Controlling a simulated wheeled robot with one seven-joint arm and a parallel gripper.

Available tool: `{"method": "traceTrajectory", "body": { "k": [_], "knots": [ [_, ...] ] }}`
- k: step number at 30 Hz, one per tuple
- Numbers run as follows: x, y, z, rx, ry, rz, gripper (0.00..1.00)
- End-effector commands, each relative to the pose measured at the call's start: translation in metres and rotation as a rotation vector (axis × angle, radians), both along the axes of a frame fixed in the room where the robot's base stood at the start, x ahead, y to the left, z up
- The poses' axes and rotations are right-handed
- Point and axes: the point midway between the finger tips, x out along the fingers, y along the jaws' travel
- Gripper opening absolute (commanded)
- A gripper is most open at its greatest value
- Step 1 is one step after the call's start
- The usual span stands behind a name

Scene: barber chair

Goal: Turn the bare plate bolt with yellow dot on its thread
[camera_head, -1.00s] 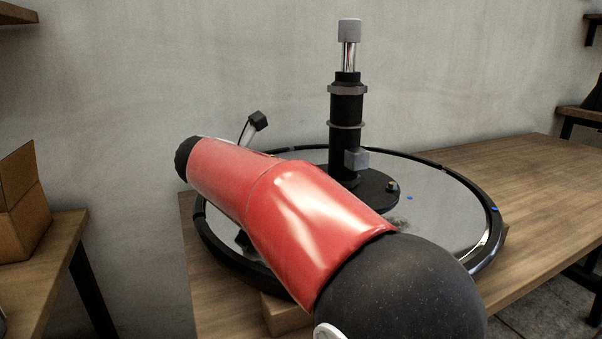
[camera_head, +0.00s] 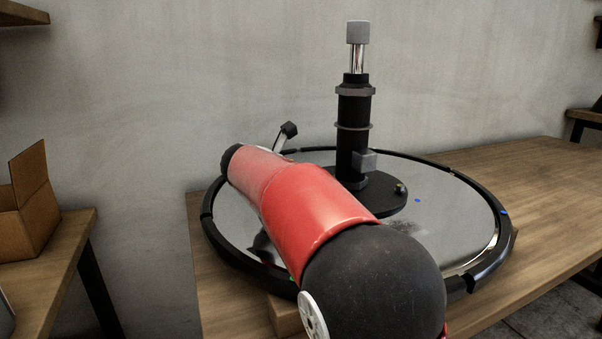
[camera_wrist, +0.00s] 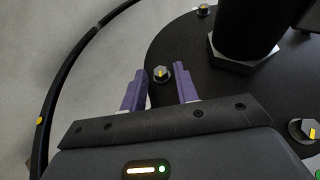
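A small plate bolt (camera_wrist: 160,73) with a yellow mark stands on the round black base plate (camera_wrist: 180,45) near its edge in the wrist view. My gripper (camera_wrist: 160,82) has its two purple fingers apart, one on each side of this bolt, with visible gaps to it. Another bolt (camera_wrist: 303,130) with a yellow mark and a washer or nut is at the right, and a further bolt (camera_wrist: 203,10) is at the top. In the head view the base plate (camera_head: 385,205) shows beside my red arm, with one bolt (camera_head: 401,189) visible. My gripper is hidden there.
A black column (camera_head: 352,125) with a large hex nut (camera_wrist: 240,62) at its foot rises from the plate. A black-rimmed round disc (camera_head: 455,215) lies under the plate on a wooden table (camera_head: 540,185). An open cardboard box (camera_head: 35,205) stands at the left.

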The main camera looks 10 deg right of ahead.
Motion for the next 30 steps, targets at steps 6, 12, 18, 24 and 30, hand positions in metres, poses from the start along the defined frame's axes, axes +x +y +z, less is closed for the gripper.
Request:
{"method": "traceTrajectory", "body": {
  "k": [6, 12, 18, 24, 30],
  "knots": [
    [-0.0002, 0.0002, 0.0002, 0.001, -0.001, 0.0, 0.01],
    [0.0, 0.0006, 0.0011, 0.0, 0.0, -0.007, 0.0],
    [0.0016, 0.0024, 0.0044, -0.001, 0.002, -0.066, 0.0],
    [0.0048, 0.0047, 0.0063, -0.002, 0.002, -0.197, 0.0],
    [0.0088, 0.0065, 0.0016, -0.002, -0.001, -0.358, 0.0]
  ]
}}
